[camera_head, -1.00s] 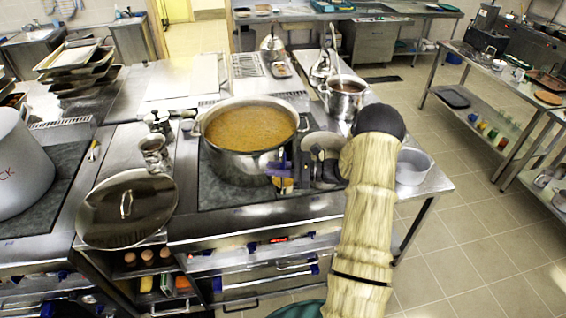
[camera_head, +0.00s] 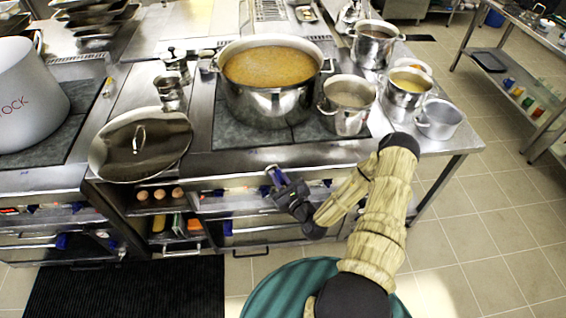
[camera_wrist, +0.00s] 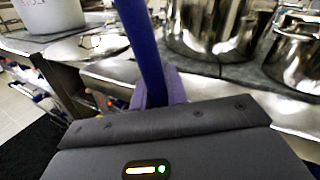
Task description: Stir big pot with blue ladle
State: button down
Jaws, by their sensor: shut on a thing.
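The big pot (camera_head: 270,100) stands on the dark stove top, open and full of orange-brown soup; its lower wall also shows in the wrist view (camera_wrist: 212,30). My gripper (camera_head: 275,174) is in front of the stove's front edge, below the pot and apart from it. In the wrist view my gripper (camera_wrist: 158,92) is shut on the blue ladle's handle (camera_wrist: 141,45), which runs up out of the picture. The ladle's bowl is out of sight there, and I cannot make it out in the head view.
A smaller pot (camera_head: 348,104) stands right of the big pot, with more pots (camera_head: 407,93) beyond it. A lid (camera_head: 140,146) lies to the left, near a large white stockpot (camera_head: 28,100). Open shelves (camera_head: 165,215) sit under the counter. The floor to the right is clear.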

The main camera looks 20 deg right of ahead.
jog(key=s+a+f+m+h+b, duration=0.2)
jog(key=s+f+h, duration=0.1)
jog(key=f, duration=0.4)
jog(key=shift+s+a+t+h, duration=0.2)
jog(key=shift+a+t+h, duration=0.1)
jog(key=shift+a+h, duration=0.1)
